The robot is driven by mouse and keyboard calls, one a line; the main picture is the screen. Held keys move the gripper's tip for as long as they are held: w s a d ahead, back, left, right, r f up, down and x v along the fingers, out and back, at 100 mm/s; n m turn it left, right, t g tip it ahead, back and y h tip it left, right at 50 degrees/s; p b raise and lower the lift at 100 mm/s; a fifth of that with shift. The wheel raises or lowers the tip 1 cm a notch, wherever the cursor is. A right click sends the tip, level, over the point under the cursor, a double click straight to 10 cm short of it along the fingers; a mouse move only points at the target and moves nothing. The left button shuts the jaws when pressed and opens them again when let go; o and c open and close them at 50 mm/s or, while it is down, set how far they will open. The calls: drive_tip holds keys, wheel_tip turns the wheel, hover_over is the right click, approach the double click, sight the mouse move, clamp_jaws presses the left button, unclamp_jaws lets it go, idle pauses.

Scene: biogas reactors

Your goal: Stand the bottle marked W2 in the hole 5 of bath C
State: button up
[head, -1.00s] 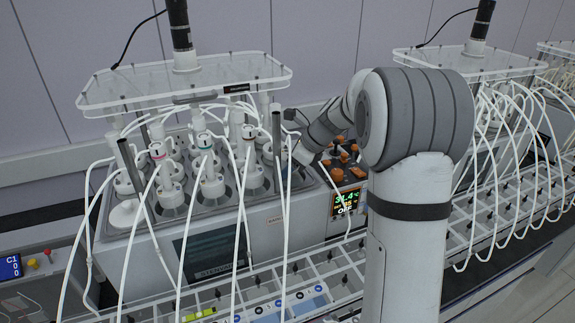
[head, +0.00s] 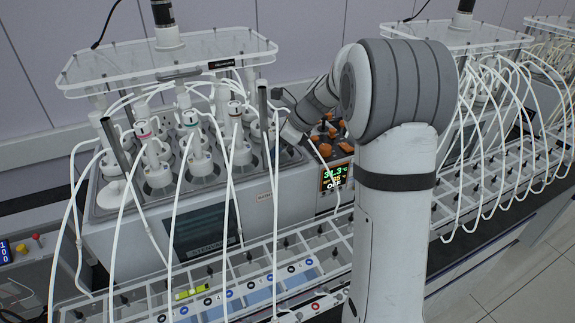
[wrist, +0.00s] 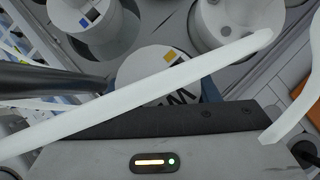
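In the wrist view a round white bottle top (wrist: 160,72) with a yellow mark and a partly hidden "W" lies just beyond my gripper's body (wrist: 165,135). A white tube crosses it and hides the number. In the head view my gripper (head: 290,134) is low at the right end of a grey water bath (head: 115,232), behind tubes. Its fingers are hidden, so I cannot see whether they are open or around the bottle. White-capped bottles (head: 158,175) stand in the bath's holes. I cannot read the bath's letter or hole numbers.
White tubes (head: 228,190) loop in front of the bath. A tube rack (head: 270,275) runs along the front. Another plate with tubes (head: 455,35) is to the right.

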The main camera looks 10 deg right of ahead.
drive_tip(key=shift+o, duration=0.7)
wheel_tip(320, 180, up, 18)
drive_tip(key=p, duration=0.8)
drive_tip(key=shift+w, duration=0.1)
drive_tip(key=s+d+f+n+h+b, duration=0.2)
drive_tip(key=s+d+n+b, duration=0.2)
drive_tip(key=s+n+b, duration=0.6)
drive_tip(key=s+d+f+n+h+b, duration=0.25)
drive_tip(key=s+d+n+b, duration=0.2)
drive_tip(key=s+n, duration=0.85)
drive_tip(key=w+a+f+n+t+p, duration=0.1)
drive_tip(key=w+a+f, duration=0.25)
drive_tip(key=w, duration=0.35)
drive_tip(key=w+a+f+p, duration=0.1)
drive_tip(key=w+a+f, duration=0.25)
drive_tip(key=w, duration=0.25)
drive_tip(key=b+v, duration=0.1)
drive_tip(key=v, duration=0.6)
drive_tip(key=s+f+h+p, duration=0.1)
drive_tip(key=s+f, duration=0.5)
drive_tip(key=s, duration=0.3)
drive_tip(key=s+f+g+p, duration=0.1)
drive_tip(key=s+f, duration=0.4)
drive_tip(key=s, duration=0.5)
drive_tip(key=shift+a+f+h+p, duration=0.3)
drive_tip(key=shift+f+h+p, duration=0.05)
drive_tip(key=shift+p, duration=0.4)
